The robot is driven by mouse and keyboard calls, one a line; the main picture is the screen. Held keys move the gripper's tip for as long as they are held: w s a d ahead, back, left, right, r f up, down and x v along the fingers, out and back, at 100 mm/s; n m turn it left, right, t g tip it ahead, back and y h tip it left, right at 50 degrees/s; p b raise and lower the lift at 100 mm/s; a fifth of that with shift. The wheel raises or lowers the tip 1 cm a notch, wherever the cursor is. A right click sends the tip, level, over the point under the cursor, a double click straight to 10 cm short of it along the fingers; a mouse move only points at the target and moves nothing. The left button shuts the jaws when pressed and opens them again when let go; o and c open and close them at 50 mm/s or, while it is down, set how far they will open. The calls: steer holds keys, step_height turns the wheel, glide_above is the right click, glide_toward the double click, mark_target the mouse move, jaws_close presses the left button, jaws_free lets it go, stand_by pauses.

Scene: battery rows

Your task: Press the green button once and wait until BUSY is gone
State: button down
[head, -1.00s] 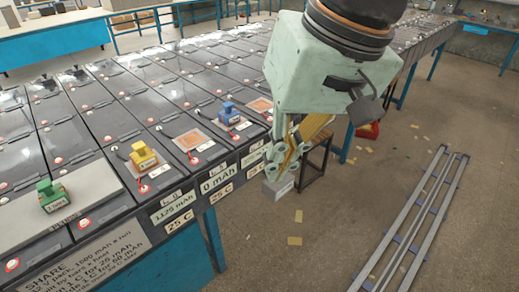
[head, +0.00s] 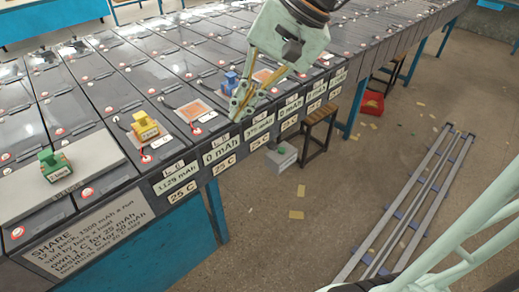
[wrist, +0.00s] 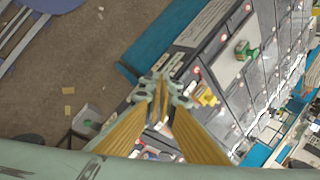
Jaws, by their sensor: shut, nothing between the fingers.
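A grey box (head: 281,158) with a small green spot on top, seemingly the green button (head: 281,151), stands low beside the bench near a stool. It also shows in the wrist view (wrist: 88,121). My gripper (head: 238,113) is shut and empty. In the head view it appears over the bench's front edge, above the 0 mAh label (head: 220,149), apart from the box. The wrist view shows my fingertips (wrist: 161,90) close together in front of the bench edge. The label left of it reads about 1129 mAh (head: 177,178). I see no readable BUSY sign.
A green block (head: 54,166) sits on a pale plate (head: 25,192). A yellow block (head: 145,127) and a blue block (head: 229,83) stand on the dark bench cells. A wooden stool (head: 319,117) is by the box. Floor rails (head: 412,205) lie at right.

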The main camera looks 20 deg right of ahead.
steer(key=w+d+f+m+t+y+b, duration=0.1)
steer(key=w+d+f+m, duration=0.15)
steer(key=w, duration=0.25)
steer(key=w+d+f+m, duration=0.1)
steer(key=w+f, duration=0.3)
steer(key=w, duration=0.2)
steer(key=m+t+h+b, duration=0.1)
steer(key=m+t+b, duration=0.25)
steer(key=m, duration=0.75)
glide_above(282, 150)
step_height(282, 150, down, 30)
steer(key=shift+d+f+t+p, duration=0.1)
steer(key=shift+t+p, duration=0.15)
steer(key=shift+p, duration=0.05)
steer(key=shift+f, duration=0.15)
steer(key=shift+f+b, duration=1.05)
steer(key=shift+f, duration=1.8)
steer(key=shift+f+b, duration=1.4)
steer(key=shift+b, duration=0.05)
steer(key=shift+f+b, duration=0.45)
steer(key=shift+b, duration=0.05)
